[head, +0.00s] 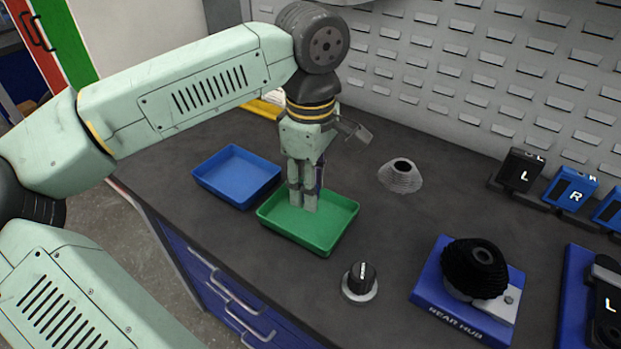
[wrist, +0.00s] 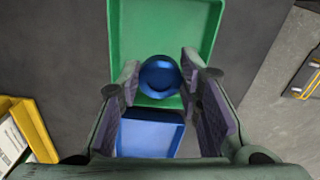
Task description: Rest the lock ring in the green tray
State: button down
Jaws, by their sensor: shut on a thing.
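The lock ring (wrist: 160,77) is a round blue piece with a darker centre, seen in the wrist view between my fingertips. My gripper (head: 303,207) is shut on it, pointing down over the green tray (head: 335,228). In the head view the fingers hide the ring, and the fingertips are within the tray's outline. The green tray also shows behind the ring in the wrist view (wrist: 178,30). I cannot tell whether the ring touches the tray floor.
A blue tray (head: 236,176) stands just left of the green tray. A black-topped knob (head: 361,282) is in front, and the rear hub stand (head: 465,285) with a black cassette is at right. A perforated panel (head: 480,70) closes the back.

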aim_at(311, 219)
jog(key=shift+f+b, duration=1.5)
jog(key=shift+f, duration=0.7)
jog(key=shift+f+b, duration=0.6)
jog(key=shift+b, duration=0.2)
jog(key=c, duration=1.1)
grip_release()
jog(key=shift+o, duration=0.2)
jog(key=shift+r, duration=0.1)
